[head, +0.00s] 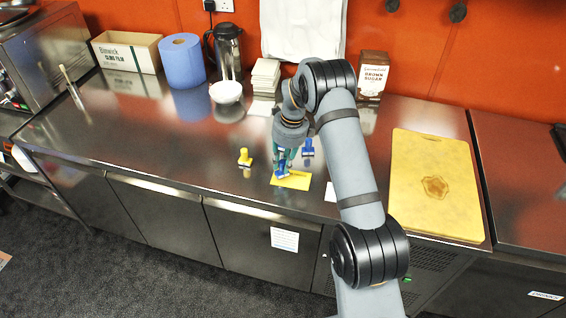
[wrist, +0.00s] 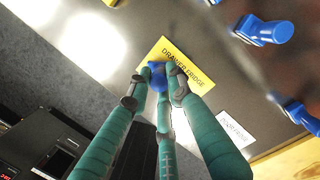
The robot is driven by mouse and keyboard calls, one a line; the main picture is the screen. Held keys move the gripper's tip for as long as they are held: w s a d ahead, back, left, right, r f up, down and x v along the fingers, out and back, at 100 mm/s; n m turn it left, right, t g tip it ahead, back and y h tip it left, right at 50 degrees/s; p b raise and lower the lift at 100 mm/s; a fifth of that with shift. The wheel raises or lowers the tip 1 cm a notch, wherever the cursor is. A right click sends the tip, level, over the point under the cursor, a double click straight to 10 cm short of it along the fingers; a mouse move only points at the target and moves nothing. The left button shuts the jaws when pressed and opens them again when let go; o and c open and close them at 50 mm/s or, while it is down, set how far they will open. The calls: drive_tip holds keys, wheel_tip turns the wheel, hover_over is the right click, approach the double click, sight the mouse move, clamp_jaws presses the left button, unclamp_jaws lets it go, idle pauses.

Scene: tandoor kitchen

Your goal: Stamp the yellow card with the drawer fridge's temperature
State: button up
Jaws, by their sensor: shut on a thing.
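The yellow card (head: 291,180) lies flat near the front edge of the steel counter. In the wrist view the card (wrist: 169,52) reads "DRAWER FRIDGE". My gripper (head: 284,166) is shut on a blue stamp (wrist: 158,77), held over the left part of the card. The stamp's lower end is hidden by the fingers, so I cannot tell whether it touches the card. A paper (head: 284,239) with small print, too small to read, is on a drawer front below the counter.
A yellow stamp (head: 245,159) stands left of the card. A blue stamp (head: 308,147) stands behind it; the wrist view shows two blue stamps (wrist: 268,31) nearby. A white card (wrist: 236,130) lies right. A yellow board (head: 434,190) lies further right. A white bowl (head: 226,92) stands behind.

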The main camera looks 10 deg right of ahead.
drive_tip(key=shift+f+b, duration=0.55)
idle(0.4)
drive_tip(key=shift+s+f+b, duration=0.1)
drive_tip(key=shift+s+b, duration=0.05)
drive_tip(key=shift+b, duration=0.15)
idle(1.3)
drive_tip(key=shift+r+p, duration=0.5)
drive_tip(key=shift+r, duration=0.2)
drive_tip(key=shift+r+p, duration=1.65)
drive_tip(key=shift+r, duration=1.25)
drive_tip(key=shift+f, duration=0.1)
